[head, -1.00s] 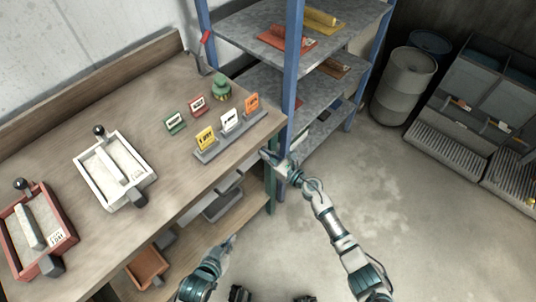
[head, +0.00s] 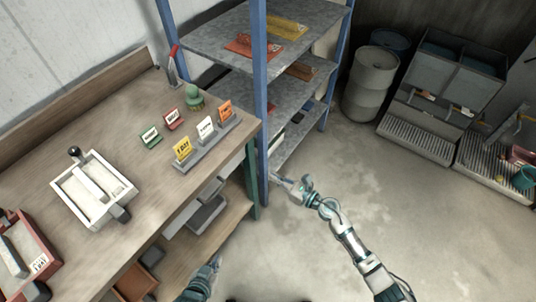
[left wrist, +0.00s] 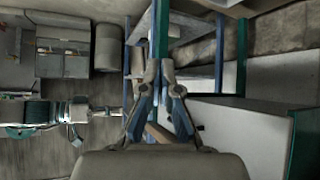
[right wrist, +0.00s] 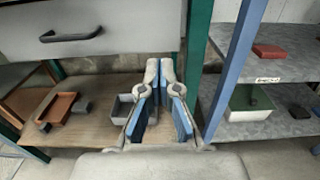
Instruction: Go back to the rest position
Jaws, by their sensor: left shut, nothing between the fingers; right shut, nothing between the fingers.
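My right gripper (head: 290,187) is shut and empty in the head view, in the air in front of the shelf's blue post and right of the bench. In the right wrist view its fingers (right wrist: 166,72) meet at the tips with nothing between them. My left gripper (head: 216,262) is low beside the bench's front edge in the head view, small and partly cut off at the bottom. In the left wrist view its fingertips (left wrist: 160,70) are together and hold nothing. My right arm also shows at the left of that view.
The wooden bench (head: 110,120) holds a white tray (head: 92,190), a red tray (head: 25,260) and several small signs. A metal shelf (head: 205,45) with blue posts stands behind it. A barrel (head: 371,85) and a grey bin unit (head: 445,90) stand farther back.

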